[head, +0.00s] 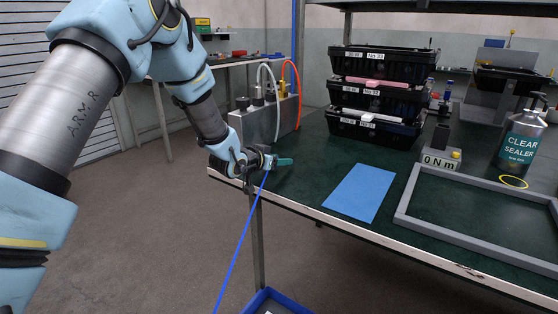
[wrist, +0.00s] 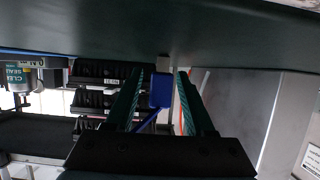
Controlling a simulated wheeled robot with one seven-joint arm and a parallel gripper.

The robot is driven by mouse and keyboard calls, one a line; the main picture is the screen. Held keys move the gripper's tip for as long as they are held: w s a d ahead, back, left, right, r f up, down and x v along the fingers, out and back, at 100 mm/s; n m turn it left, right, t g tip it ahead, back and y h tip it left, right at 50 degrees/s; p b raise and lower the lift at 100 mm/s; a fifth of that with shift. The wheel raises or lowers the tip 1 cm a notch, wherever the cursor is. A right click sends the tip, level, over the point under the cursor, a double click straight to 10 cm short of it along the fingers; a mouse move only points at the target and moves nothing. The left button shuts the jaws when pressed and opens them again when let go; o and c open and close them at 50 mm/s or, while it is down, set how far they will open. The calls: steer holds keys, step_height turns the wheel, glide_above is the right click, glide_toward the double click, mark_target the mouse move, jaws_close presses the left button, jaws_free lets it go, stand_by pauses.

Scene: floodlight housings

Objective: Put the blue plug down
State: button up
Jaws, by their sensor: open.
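My gripper (head: 284,162) is over the left front corner of the green workbench (head: 300,180). Its two teal fingers are apart in the wrist view (wrist: 160,85). The blue plug (wrist: 161,88) sits between the fingers, with a narrow gap visible beside it. Its pale grey end (wrist: 164,62) points toward the dark green bench top; whether it touches the bench I cannot tell. In the head view the plug is hidden by the gripper. The blue cable (head: 241,240) hangs from the gripper over the bench edge toward the floor.
A grey metal box (head: 258,124) with a white and an orange hose stands just behind my gripper. A blue mat (head: 361,192) lies to the right, then a grey frame (head: 480,233). Stacked black bins (head: 372,130) and a sealer bottle (head: 519,140) stand farther back. Bench around the mat is clear.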

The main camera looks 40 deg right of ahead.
steer(key=shift+r, duration=0.25)
steer(key=b+v, duration=0.1)
steer(key=v, duration=1.1)
